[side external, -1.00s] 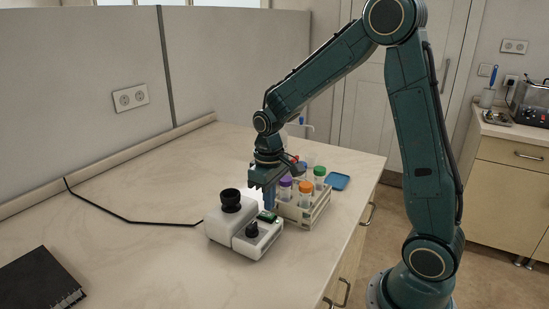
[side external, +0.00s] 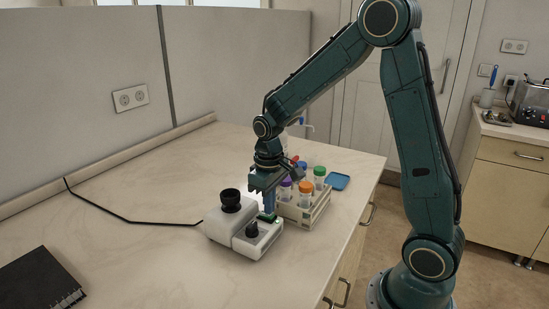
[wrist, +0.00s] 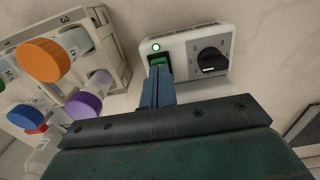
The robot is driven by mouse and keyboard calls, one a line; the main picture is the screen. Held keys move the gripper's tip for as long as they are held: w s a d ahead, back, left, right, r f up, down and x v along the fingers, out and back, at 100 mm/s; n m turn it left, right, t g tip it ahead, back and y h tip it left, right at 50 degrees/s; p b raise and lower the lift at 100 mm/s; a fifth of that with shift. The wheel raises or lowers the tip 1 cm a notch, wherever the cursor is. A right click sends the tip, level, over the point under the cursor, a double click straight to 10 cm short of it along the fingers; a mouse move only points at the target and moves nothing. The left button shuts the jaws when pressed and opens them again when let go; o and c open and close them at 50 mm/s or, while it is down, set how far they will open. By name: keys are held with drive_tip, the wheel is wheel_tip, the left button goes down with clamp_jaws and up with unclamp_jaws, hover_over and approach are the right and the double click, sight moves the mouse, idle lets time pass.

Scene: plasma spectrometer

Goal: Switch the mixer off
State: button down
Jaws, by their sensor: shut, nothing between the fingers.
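The mixer (side external: 228,226) is a white box on the bench with a black cup on top and a black dial (side external: 252,230) on its lower front part. In the wrist view, its control panel (wrist: 180,42) shows the dial (wrist: 212,61), a green rocker switch (wrist: 158,60) and a lit white-green indicator light (wrist: 156,47). My gripper (side external: 269,211) is shut and points down at the switch. In the wrist view, the closed fingertips (wrist: 158,70) are at the lower edge of the switch and cover part of it. I cannot tell whether they touch it.
A rack (side external: 317,216) of tubes with purple, orange, green and blue caps stands close beside my gripper. A blue tray (side external: 338,181) lies behind it. A black cable (side external: 130,219) runs left from the mixer, and a black notebook (side external: 40,281) lies front left.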

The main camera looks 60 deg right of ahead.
sight(271, 216)
drive_tip(key=shift+f, duration=0.5)
idle(0.4)
drive_tip(key=shift+r, duration=3.45)
drive_tip(key=shift+r, duration=0.1)
drive_tip(key=s+a+r+t, duration=0.2)
drive_tip(key=s+r, duration=0.3)
drive_tip(key=s, duration=0.4)
drive_tip(key=s+a+r+t, duration=0.3)
drive_tip(key=s+a+r, duration=0.1)
drive_tip(key=s, duration=0.5)
drive_tip(key=shift+s+a+r+t, duration=0.15)
drive_tip(key=shift+a+r+t, duration=0.15)
drive_tip(key=shift+r, duration=0.1)
